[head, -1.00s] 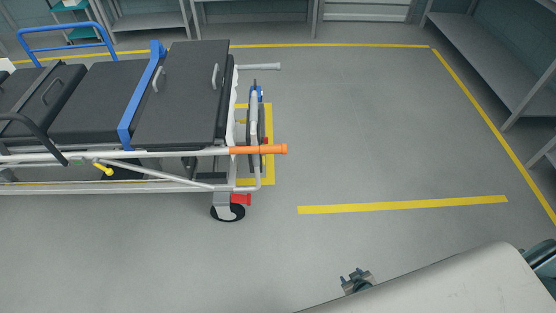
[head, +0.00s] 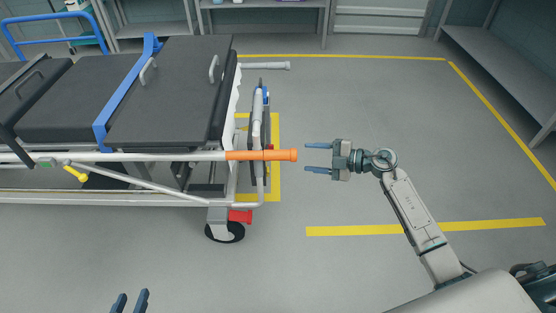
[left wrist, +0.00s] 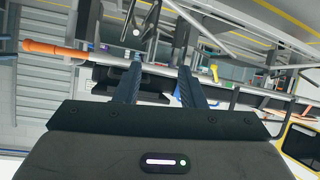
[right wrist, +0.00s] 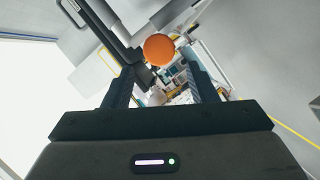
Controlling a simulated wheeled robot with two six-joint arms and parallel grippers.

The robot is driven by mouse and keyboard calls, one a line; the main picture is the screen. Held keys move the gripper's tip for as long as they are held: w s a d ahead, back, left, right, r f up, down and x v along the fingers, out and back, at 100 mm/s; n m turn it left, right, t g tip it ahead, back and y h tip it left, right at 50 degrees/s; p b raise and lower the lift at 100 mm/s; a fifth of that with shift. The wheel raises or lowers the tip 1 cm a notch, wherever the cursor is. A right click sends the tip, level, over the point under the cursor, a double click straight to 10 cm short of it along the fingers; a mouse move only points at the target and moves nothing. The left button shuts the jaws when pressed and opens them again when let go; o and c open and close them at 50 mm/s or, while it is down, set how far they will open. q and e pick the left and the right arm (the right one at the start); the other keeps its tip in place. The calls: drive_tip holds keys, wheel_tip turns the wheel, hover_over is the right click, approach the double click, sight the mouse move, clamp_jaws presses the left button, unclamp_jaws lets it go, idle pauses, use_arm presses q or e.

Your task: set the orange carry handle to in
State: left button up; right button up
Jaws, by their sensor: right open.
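The orange carry handle (head: 262,155) is on the near rail of the stretcher and sticks out past its right end. My right gripper (head: 318,158) is open, just right of the handle's free end, its fingers pointing at it with a small gap. In the right wrist view the handle's round orange end (right wrist: 159,49) shows beyond and between the two open fingers. My left gripper (head: 130,301) is at the bottom edge, in front of the stretcher, fingers apart and empty. In the left wrist view the handle (left wrist: 52,48) is at the upper left, away from the fingers.
The stretcher (head: 168,95) has a black mattress, a blue strap bar, a yellow lever (head: 76,174) and a caster wheel (head: 225,231). A grey far-side handle (head: 265,66) also sticks out. Shelves (head: 505,62) stand at back right. The yellow-lined floor right of the stretcher is clear.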

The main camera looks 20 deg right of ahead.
sight(281, 154)
drive_tip(key=b+x, duration=0.1)
drive_tip(key=x, duration=0.8)
drive_tip(key=shift+w+a+f, duration=0.1)
drive_tip(key=shift+w+a, duration=0.05)
drive_tip(key=shift+a, duration=0.1)
drive_tip(key=shift+w+a+f, duration=0.1)
drive_tip(key=shift+w+a, duration=0.15)
drive_tip(key=shift+a, duration=0.1)
use_arm(q)
drive_tip(key=w+r+t, duration=0.3)
drive_tip(key=w+r, duration=0.1)
drive_tip(key=r, duration=0.2)
drive_tip(key=shift+a+t, duration=0.4)
use_arm(e)
clamp_jaws()
